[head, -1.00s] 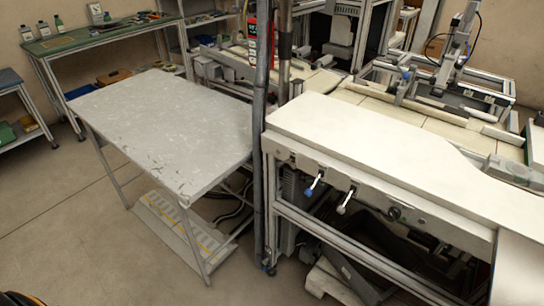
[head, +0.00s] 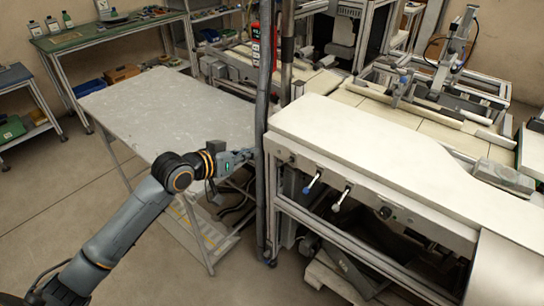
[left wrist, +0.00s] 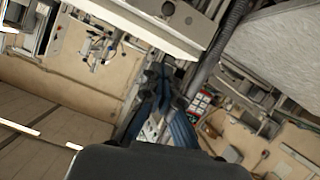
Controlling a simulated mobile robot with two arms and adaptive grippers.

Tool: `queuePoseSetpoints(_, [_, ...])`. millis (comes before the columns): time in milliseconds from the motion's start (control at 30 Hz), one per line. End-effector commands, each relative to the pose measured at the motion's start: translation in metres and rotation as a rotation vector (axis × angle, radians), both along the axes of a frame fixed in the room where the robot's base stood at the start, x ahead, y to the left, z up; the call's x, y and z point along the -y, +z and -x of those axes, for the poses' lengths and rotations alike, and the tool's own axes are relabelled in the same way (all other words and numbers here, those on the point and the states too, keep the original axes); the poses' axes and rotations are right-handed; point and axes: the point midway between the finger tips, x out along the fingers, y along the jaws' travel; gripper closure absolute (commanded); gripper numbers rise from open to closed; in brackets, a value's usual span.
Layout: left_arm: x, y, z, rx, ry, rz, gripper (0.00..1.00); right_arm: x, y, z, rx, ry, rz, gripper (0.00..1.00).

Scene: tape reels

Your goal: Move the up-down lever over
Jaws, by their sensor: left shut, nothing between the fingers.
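A lever with a blue tip (head: 313,181) and a lever with a white tip (head: 341,199) stick out from the front panel under the white-topped bench. The frames do not mark which one is the up-down lever. A dark round knob (head: 386,212) sits to their right. My left gripper (head: 246,155) is left of both levers, apart from them, by the grey vertical post. It is shut and empty. Its fingers (left wrist: 162,82) also show in the left wrist view. My right gripper is not in view.
The grey vertical post (head: 262,190) stands between my left gripper and the levers in the head view. A grey metal table (head: 165,110) stands behind my left arm. The white bench top (head: 370,145) is mostly clear, with a grey device (head: 503,177) at its right.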

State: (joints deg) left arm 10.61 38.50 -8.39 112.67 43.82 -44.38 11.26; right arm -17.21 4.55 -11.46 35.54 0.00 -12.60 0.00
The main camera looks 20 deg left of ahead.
Motion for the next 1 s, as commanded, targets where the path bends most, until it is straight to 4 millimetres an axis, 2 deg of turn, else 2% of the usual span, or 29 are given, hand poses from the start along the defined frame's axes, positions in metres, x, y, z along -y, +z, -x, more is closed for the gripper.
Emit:
queuePoseSetpoints(100, [0.003, 0.007, 0.002, 0.006, -0.010, 0.001, 1.00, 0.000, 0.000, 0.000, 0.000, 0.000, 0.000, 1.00])
queuePoseSetpoints(467, [0.004, 0.006, -0.003, 0.007, -0.007, 0.003, 1.00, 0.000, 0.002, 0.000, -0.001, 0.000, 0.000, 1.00])
queuePoseSetpoints(633, [0.013, -0.002, -0.023, 0.005, -0.007, 0.004, 1.00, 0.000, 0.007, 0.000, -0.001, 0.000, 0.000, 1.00])
queuePoseSetpoints(1000, [0.040, -0.030, -0.087, 0.005, -0.008, 0.002, 1.00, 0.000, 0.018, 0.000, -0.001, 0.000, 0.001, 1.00])
